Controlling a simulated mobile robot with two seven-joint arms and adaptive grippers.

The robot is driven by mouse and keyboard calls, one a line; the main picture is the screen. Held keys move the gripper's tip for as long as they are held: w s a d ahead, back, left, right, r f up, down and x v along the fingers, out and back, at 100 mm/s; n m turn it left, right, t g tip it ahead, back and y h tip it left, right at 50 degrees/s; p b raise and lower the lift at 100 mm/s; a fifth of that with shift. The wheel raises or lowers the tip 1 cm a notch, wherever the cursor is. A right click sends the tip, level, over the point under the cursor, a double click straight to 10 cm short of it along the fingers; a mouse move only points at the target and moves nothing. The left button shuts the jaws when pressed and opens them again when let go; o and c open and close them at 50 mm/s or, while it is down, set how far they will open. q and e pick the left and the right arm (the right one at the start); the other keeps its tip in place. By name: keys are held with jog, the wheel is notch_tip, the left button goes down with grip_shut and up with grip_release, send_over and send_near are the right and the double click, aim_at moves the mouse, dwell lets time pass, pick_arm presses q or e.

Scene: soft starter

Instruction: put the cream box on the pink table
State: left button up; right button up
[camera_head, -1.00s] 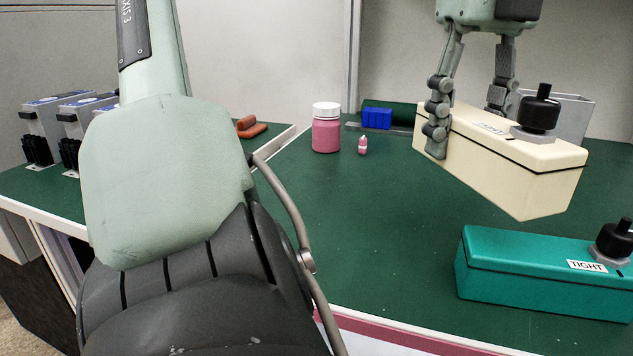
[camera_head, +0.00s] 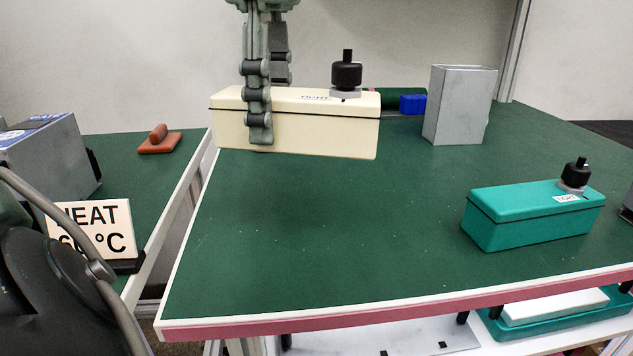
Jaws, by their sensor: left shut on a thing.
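The cream box (camera_head: 320,133), with a black knob on its lid, hangs in my left gripper (camera_head: 262,137) near the top of the head view. The gripper is shut on the box towards its left end, one finger on the near face. The pink table (camera_head: 330,240) has a green top and a pink front edge. The box appears raised over the back left of this table, its left end near the table's left edge. The box hides part of the tabletop behind it. My right gripper is not in view.
A teal box (camera_head: 535,214) stands at the table's right. A grey open container (camera_head: 458,105) and a blue block (camera_head: 412,104) stand at the back. A side table at left holds a red-brown object (camera_head: 158,140) and a heat sign (camera_head: 95,228). The table's middle and front left are clear.

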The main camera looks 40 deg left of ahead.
pick_arm(q)
jog(key=n, duration=0.1)
jog(key=s+n, duration=0.1)
jog(key=n, duration=0.1)
jog(key=shift+a, duration=0.4)
jog(key=shift+n, duration=0.3)
jog(key=w+a+f, duration=0.1)
jog(key=w+f, duration=0.1)
jog(key=w, duration=0.1)
jog(key=w+a+f, duration=0.1)
jog(key=w+f, duration=0.1)
jog(key=w, duration=0.2)
jog(key=w+a+f, duration=0.1)
jog(key=w+f, duration=0.1)
jog(key=w, duration=0.1)
jog(key=shift+w+a+f+p, duration=0.2)
jog(key=shift+a+f+p, duration=0.05)
jog(key=shift+a+p, duration=0.1)
jog(key=shift+w+f, duration=0.2)
jog(key=shift+w, duration=0.05)
notch_tip(320, 180, down, 4)
jog(key=shift+a+f, duration=0.1)
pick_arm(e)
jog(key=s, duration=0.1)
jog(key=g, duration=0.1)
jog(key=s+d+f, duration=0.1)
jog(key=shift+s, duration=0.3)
